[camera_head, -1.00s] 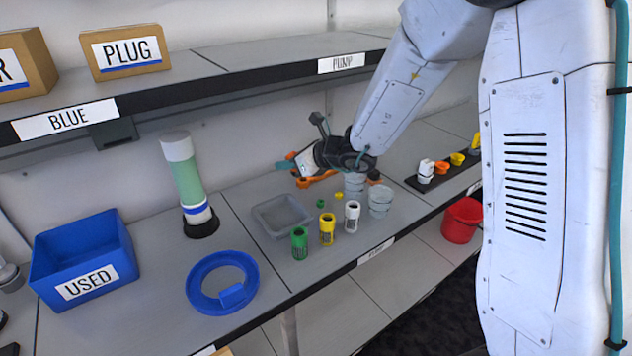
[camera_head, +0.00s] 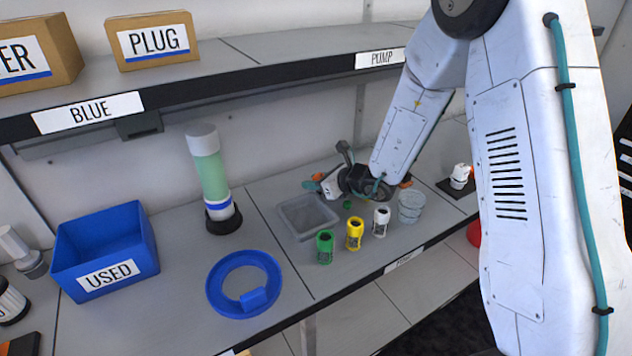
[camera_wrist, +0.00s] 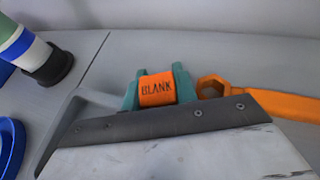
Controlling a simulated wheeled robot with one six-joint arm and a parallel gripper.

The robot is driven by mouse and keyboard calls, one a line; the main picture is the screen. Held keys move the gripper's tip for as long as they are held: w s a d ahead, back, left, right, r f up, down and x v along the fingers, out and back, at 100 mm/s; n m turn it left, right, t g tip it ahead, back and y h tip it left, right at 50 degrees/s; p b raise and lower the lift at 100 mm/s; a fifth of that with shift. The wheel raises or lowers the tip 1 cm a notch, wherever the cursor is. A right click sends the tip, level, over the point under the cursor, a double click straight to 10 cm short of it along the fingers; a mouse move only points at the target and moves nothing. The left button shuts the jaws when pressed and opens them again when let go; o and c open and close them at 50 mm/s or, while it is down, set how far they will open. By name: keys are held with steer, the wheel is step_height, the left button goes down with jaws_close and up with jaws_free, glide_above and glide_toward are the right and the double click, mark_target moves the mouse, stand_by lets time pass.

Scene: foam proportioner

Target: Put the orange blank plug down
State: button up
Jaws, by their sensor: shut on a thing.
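The orange blank plug (camera_wrist: 157,90), marked BLANK, is held between the teal fingers of my gripper (camera_wrist: 158,88) in the wrist view. Its lower part is hidden behind the gripper body. In the head view my gripper (camera_head: 314,183) is at the back of the bench, just behind the grey tray (camera_head: 306,218). The plug itself is hard to make out there. I cannot tell whether the plug touches the bench.
An orange wrench (camera_wrist: 270,100) lies just right of the plug. Green (camera_head: 325,246), yellow (camera_head: 355,233) and white (camera_head: 381,222) fittings stand in front of my gripper. A clear cup (camera_head: 410,206), a blue ring (camera_head: 244,283) and a blue USED bin (camera_head: 105,255) are also on the bench.

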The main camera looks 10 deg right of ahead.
steer(key=shift+f, duration=0.15)
steer(key=o, duration=1)
steer(key=shift+c, duration=0.2)
